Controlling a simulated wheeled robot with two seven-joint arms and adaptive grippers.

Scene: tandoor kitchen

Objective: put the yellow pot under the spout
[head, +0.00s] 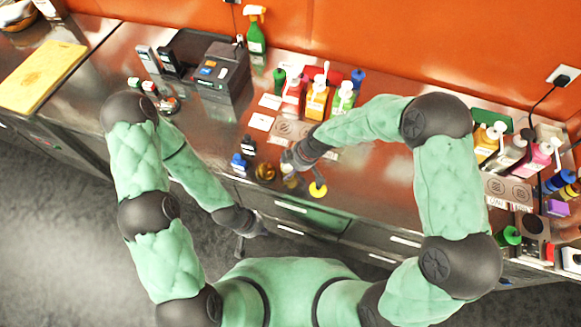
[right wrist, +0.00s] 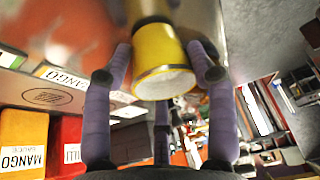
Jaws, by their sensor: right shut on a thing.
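The yellow pot (right wrist: 160,62) is between the fingers of my right gripper (right wrist: 160,75) in the right wrist view, and its pale round end faces the camera. In the head view my right gripper (head: 291,168) is at the counter's front part, and its fingers are partly hidden by my wrist. Pump bottles with spouts stand behind it: red (head: 292,93), orange (head: 316,103) and green (head: 342,101). I cannot tell which spout is meant. The pot is apart from them. My left gripper (head: 240,248) hangs in front of the counter; its opening is too small to judge.
Small items line the counter's front: a blue bottle (head: 238,162), a brass-coloured pot (head: 265,172) and a yellow round piece (head: 318,189). A card reader machine (head: 221,75) and a green spray bottle (head: 256,38) stand behind. More pump bottles (head: 487,140) crowd the right end.

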